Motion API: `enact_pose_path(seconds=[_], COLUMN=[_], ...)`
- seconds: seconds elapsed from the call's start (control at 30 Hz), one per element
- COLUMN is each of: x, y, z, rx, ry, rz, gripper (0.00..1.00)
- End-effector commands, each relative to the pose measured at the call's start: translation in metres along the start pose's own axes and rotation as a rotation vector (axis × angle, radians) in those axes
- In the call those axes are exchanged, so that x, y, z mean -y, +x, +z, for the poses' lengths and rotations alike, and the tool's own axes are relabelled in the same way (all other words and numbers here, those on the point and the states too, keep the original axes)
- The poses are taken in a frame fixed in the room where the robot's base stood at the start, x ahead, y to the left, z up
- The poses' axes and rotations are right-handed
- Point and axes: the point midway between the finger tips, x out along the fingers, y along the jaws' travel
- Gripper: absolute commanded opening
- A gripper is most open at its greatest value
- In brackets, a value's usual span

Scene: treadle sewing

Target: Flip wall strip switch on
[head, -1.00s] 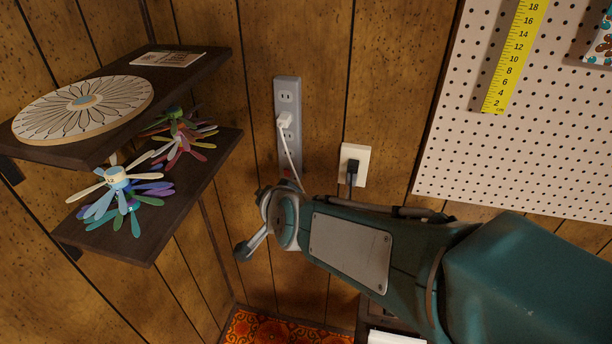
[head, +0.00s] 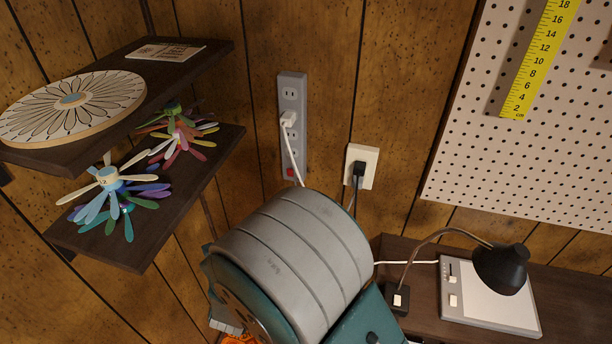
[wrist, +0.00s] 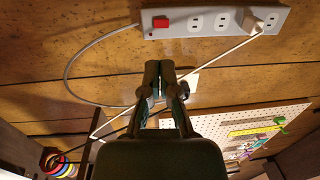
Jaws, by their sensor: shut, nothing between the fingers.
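The grey power strip (head: 292,88) is mounted upright on the wood-panelled wall in the head view. Its red switch (head: 290,172) is at the lower end, just above my arm. In the wrist view the strip (wrist: 178,22) runs across the top, with the red switch (wrist: 161,22) near its left end. I cannot tell which way the switch is set. My gripper (wrist: 160,66) is shut and empty, its fingertips below the switch in that picture and apart from it. In the head view my arm hides most of the gripper.
A white plug (head: 288,119) with a cord sits in the strip. A wall outlet (head: 372,160) with a black plug is to its right. Dark shelves (head: 190,72) with ornaments stand left. A pegboard (head: 500,165) is at right, above a dark table with a lamp (head: 500,268).

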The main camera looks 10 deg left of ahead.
Motion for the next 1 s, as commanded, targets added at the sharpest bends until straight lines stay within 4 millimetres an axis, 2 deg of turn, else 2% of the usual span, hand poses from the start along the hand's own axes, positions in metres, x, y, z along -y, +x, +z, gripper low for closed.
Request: enact_pose_path(seconds=[0.1,0.2,0.57,0.67,1.0], x=[-0.005,-0.006,-0.006,-0.005,-0.001], y=[-0.014,-0.018,-0.016,-0.006,0.056], z=[0.004,0.004,0.004,0.003,0.0], rx=[-0.018,-0.027,-0.029,-0.031,-0.032], ry=[0.014,0.021,0.021,0.022,0.021], rz=[-0.051,-0.071,-0.073,-0.072,-0.073], gripper=[0.0,0.0,0.0,0.0,0.0])
